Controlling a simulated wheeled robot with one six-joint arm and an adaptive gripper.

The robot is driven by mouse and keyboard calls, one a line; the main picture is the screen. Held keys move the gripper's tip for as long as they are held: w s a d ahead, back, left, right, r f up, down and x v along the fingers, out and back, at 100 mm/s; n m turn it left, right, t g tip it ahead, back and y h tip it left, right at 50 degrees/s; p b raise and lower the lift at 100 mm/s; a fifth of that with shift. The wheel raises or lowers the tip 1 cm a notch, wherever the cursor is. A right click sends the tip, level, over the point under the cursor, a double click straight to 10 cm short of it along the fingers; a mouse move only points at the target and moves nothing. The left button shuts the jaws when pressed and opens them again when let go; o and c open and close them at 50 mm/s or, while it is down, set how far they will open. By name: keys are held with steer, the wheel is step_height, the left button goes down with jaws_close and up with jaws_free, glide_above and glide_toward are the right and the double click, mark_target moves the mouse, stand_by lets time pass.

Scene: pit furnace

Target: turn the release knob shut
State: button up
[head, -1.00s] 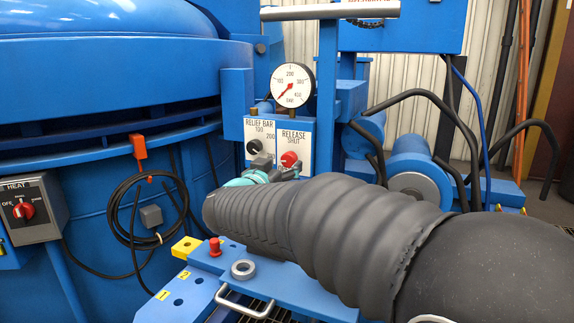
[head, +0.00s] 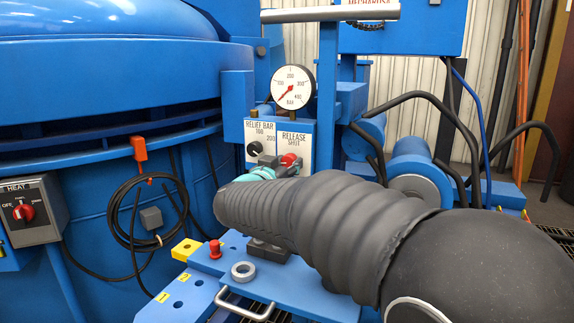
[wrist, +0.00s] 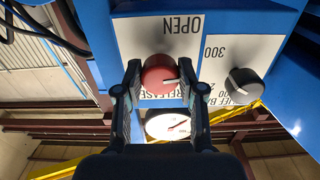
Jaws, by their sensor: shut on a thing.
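The red release knob (head: 290,160) sits on the white RELEASE panel (head: 300,143), with SHUT lettered above it in the head view. In the wrist view, which is upside down, the red knob (wrist: 160,74) lies between the two fingers of my gripper (wrist: 159,78). My gripper is shut on the knob, one finger on each side. The knob's white mark points right and slightly down in the wrist view, off the OPEN lettering (wrist: 181,25). In the head view my gripper (head: 277,164) is partly hidden by my dark sleeved arm.
A black relief knob (head: 254,149) is close beside, also in the wrist view (wrist: 244,84). A pressure gauge (head: 292,88) stands above the panel. A blue bench (head: 255,275) with a red peg and a metal ring lies below my arm. Black hoses are at right.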

steer(key=m, duration=0.4)
steer(key=shift+a+m, duration=0.1)
steer(key=shift+m, duration=0.2)
steer(key=m+b, duration=0.2)
steer(key=m, duration=0.8)
steer(key=shift+b, duration=0.3)
steer(key=m, duration=0.4)
steer(key=shift+r+m, duration=0.15)
steer(key=shift+m, duration=0.25)
steer(key=o, duration=1.1)
steer(key=shift+o, duration=0.2)
